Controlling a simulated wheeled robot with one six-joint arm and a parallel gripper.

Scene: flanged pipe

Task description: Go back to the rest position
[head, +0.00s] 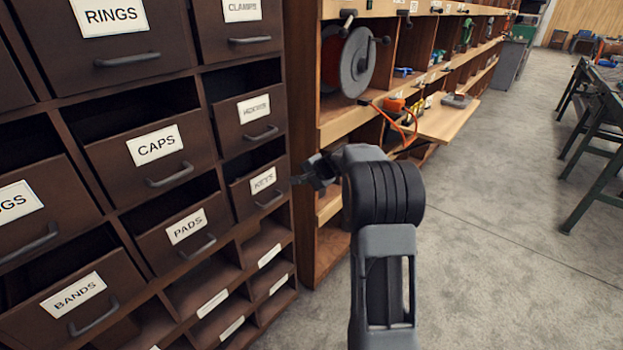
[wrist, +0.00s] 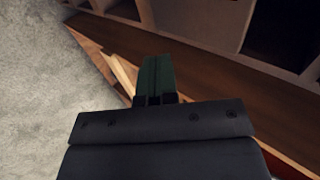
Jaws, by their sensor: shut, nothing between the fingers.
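My gripper (head: 298,180) is in the middle of the head view, at the end of my bent arm. Its fingers point left, in front of the right edge of the brown drawer cabinet (head: 292,40), close to the drawer labelled KEYS (head: 240,193) in the picture. I cannot tell the exact gap between them. In the wrist view the fingers (wrist: 156,98) are together at the top of the dark gripper body, with nothing seen held. A dark green shape shows just beyond them; I cannot tell what it is.
Several labelled drawers, such as CAPS (head: 118,158), PADS (head: 160,240) and BANDS (head: 50,312), stand partly pulled out. A wooden shelf unit (head: 330,240) with a cable reel (head: 357,63) stands behind my gripper. The grey floor (head: 500,250) at right is clear up to a green-legged workbench (head: 590,170).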

